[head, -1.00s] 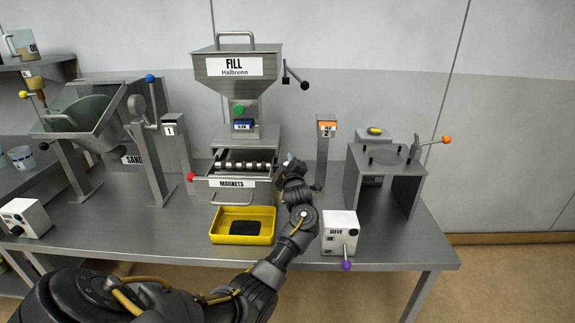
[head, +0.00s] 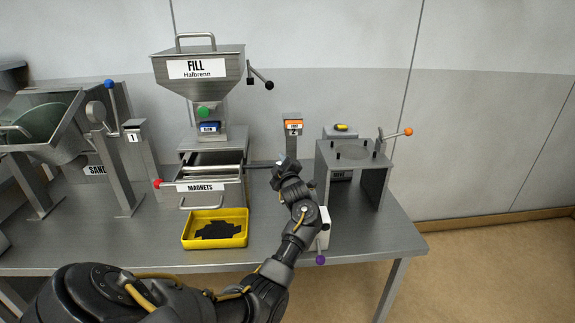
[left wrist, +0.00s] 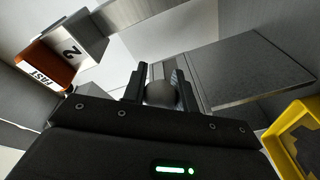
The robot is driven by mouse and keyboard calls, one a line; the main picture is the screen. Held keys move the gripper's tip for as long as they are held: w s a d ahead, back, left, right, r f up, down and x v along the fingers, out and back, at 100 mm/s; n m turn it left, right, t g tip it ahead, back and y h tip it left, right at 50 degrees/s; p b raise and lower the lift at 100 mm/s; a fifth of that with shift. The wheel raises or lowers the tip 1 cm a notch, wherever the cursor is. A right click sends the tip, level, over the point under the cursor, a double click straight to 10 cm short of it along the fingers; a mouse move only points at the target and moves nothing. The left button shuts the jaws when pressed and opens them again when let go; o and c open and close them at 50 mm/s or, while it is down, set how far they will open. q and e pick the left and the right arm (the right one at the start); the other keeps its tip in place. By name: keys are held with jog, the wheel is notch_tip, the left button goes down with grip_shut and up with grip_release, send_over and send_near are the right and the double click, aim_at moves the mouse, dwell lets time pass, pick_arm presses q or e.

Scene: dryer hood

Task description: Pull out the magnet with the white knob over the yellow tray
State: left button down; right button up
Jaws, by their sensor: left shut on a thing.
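My left gripper (head: 283,167) is shut on the knob (left wrist: 160,93), a pale grey-white ball between its fingers in the left wrist view. The fingers hide the knob in the head view. A thin dark rod (head: 261,167) runs from the gripper left to the magnet drawer (head: 200,187), labelled MAGNETS, below the FILL hopper. The drawer stands open, with a smooth silvery bar (head: 215,169) lying across it. The yellow tray (head: 187,243) stands on the table in front of the drawer, with a wide dark patch in it. My right gripper is out of view.
A post labelled 2 (head: 293,135) stands behind my left gripper. The sieve stand (head: 382,180) is to its right, and a white control box (head: 323,235) is partly hidden by my arm. A red knob (head: 157,183) sticks out at the drawer's left.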

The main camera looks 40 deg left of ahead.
pick_arm(q)
jog(key=shift+s+a, duration=0.1)
jog(key=c, duration=1.1)
grip_release()
jog(key=b+v, duration=0.1)
jog(key=v, duration=1)
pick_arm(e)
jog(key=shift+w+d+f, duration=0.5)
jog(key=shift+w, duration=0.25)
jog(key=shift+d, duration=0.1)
